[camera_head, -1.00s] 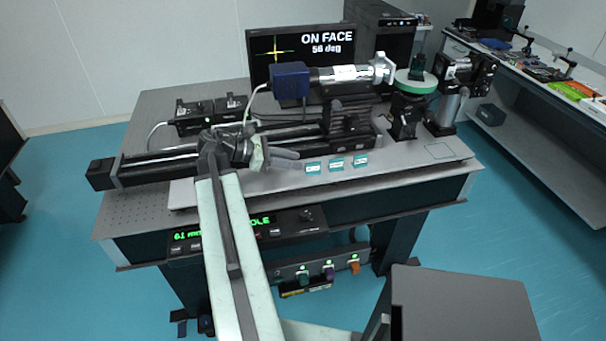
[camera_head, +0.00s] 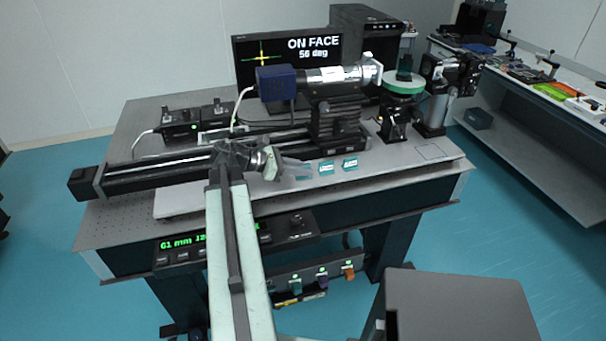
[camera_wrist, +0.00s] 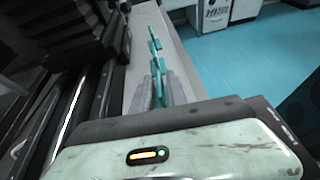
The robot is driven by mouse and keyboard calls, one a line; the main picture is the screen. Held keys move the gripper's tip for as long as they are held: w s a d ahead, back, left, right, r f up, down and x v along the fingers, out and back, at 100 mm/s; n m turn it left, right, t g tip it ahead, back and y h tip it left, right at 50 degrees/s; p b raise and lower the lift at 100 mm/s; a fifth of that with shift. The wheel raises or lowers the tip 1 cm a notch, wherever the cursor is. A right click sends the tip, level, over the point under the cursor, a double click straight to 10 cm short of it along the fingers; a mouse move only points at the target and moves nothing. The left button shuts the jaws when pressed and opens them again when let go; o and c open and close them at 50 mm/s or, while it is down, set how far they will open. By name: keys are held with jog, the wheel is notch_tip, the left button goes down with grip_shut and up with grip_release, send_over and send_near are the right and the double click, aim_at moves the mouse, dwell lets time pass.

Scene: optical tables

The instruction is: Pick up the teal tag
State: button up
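Small teal tags with white labels stand in a row near the front edge of the optical table. In the head view two show clearly, a middle tag (camera_head: 326,168) and a right tag (camera_head: 350,164). A third, at the left end, is largely hidden by my gripper (camera_head: 298,170). In the wrist view the tags show nearly edge-on, with the far one (camera_wrist: 155,32) near the top. My gripper (camera_wrist: 163,88) reaches along the row, its fingers apart on either side of the nearest tag (camera_wrist: 159,88). I see no clear grip on it.
A dark rail stage (camera_head: 180,160) lies left of and behind my gripper. A laser tube (camera_head: 340,76) on a mount and a green round stage (camera_head: 403,85) stand behind the tags. A monitor (camera_head: 275,70) reads "ON FACE 56 deg". The table's front right (camera_head: 390,168) is fairly clear.

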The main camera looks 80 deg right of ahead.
grip_shut()
jog(key=shift+r, duration=0.1)
notch_tip(320, 180, up, 10)
jog(key=p, duration=1)
